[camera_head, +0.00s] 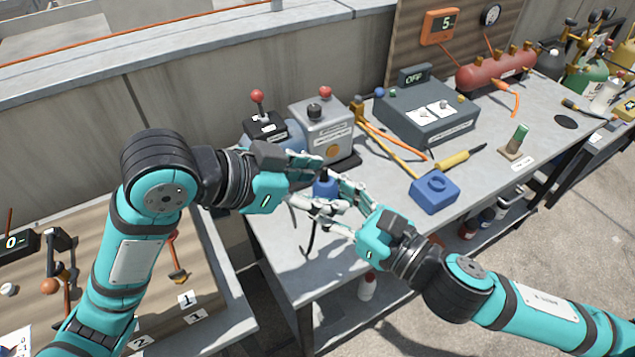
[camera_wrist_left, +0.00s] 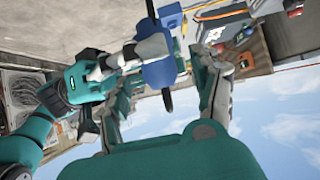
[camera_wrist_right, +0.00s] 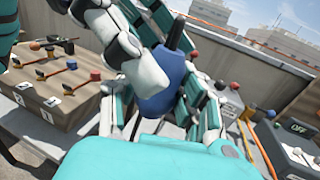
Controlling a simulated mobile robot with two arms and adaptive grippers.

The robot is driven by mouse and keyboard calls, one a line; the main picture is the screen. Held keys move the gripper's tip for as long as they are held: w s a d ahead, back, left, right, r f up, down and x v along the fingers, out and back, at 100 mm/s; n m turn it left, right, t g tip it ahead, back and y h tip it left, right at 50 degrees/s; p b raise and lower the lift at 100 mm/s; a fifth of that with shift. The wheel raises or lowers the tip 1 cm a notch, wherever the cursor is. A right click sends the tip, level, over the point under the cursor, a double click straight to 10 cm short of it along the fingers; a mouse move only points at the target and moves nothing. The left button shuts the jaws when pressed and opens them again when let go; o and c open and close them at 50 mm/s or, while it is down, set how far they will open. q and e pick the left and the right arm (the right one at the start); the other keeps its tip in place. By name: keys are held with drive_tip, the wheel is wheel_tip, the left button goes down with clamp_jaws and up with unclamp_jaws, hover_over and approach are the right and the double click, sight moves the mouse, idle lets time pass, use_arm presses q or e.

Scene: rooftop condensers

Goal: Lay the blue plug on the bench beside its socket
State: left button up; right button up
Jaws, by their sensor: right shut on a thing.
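The blue plug (camera_head: 325,184) is in the air above the near left part of the bench (camera_head: 375,180), between my two grippers. My right gripper (camera_head: 338,202) is shut on the plug; its fingers also flank the plug (camera_wrist_right: 163,84) in the right wrist view. My left gripper (camera_head: 312,183) is open, its fingers spread to either side of the plug (camera_wrist_left: 158,72) in the left wrist view. A black cable hangs below the plug. The blue socket (camera_head: 435,190) stands on the bench to the right, apart from the plug. Fingers partly hide the plug.
A yellow-handled tool (camera_head: 455,160) lies behind the socket. Grey boxes with red levers (camera_head: 320,122), a grey unit (camera_head: 425,108) and orange hoses stand behind. A green block (camera_head: 519,139) is further right. Bare bench surrounds the socket's left side.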

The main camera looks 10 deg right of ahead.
use_arm(q)
drive_tip(key=c, duration=1.1)
drive_tip(key=shift+c, duration=0.8)
use_arm(e)
drive_tip(key=o, duration=1.2)
drive_tip(key=shift+o, duration=0.2)
